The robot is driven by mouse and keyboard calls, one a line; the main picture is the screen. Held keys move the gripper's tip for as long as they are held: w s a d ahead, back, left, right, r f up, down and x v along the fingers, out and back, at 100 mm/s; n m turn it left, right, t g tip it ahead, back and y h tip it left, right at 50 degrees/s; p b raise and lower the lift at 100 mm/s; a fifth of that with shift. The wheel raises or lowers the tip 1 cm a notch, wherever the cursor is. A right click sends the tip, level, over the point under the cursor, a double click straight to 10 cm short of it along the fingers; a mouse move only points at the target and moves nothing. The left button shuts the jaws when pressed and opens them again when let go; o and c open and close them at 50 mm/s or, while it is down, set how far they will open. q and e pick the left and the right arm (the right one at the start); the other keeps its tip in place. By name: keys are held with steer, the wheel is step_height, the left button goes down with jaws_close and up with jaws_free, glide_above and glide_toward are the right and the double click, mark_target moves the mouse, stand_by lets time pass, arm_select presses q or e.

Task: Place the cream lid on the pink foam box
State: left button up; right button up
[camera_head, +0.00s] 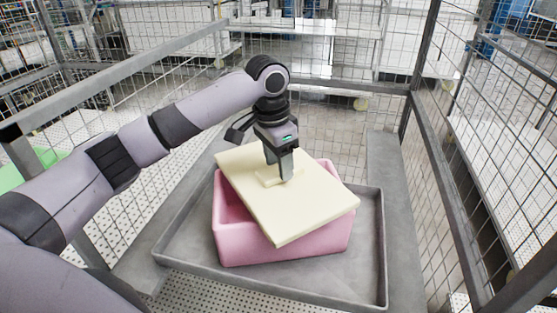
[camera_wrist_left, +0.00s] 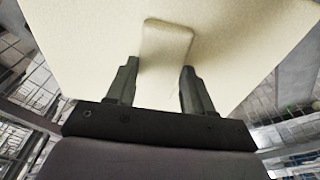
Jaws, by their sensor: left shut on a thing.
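The cream lid (camera_head: 309,204) is over the pink foam box (camera_head: 280,246), turned at an angle to it. Its corners reach past the box's rim at the back left and front right, and part of the box's inside shows at the left. I cannot tell whether the lid touches the rim. My left gripper (camera_head: 284,176) points down and is shut on the lid's raised handle. In the left wrist view the handle (camera_wrist_left: 165,60) lies between the two fingers (camera_wrist_left: 160,90). My right gripper is in neither view.
The box stands in a grey tray (camera_head: 376,250) with a raised rim. Wire mesh fencing with grey posts (camera_head: 424,45) encloses the area at the back and right. The tray's right part is bare. A green object (camera_head: 12,177) is at the far left.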

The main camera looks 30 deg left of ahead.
mark_target(272, 172)
arm_select(q)
steer(key=o, duration=1.3)
steer(key=shift+f, duration=0.1)
steer(key=r, duration=0.4)
steer(key=s+r, duration=0.1)
steer(key=r, duration=0.7)
steer(key=shift+s+a+r, duration=0.1)
steer(key=shift+s+a, duration=0.05)
steer(key=shift+a, duration=0.25)
steer(key=shift+s, duration=0.1)
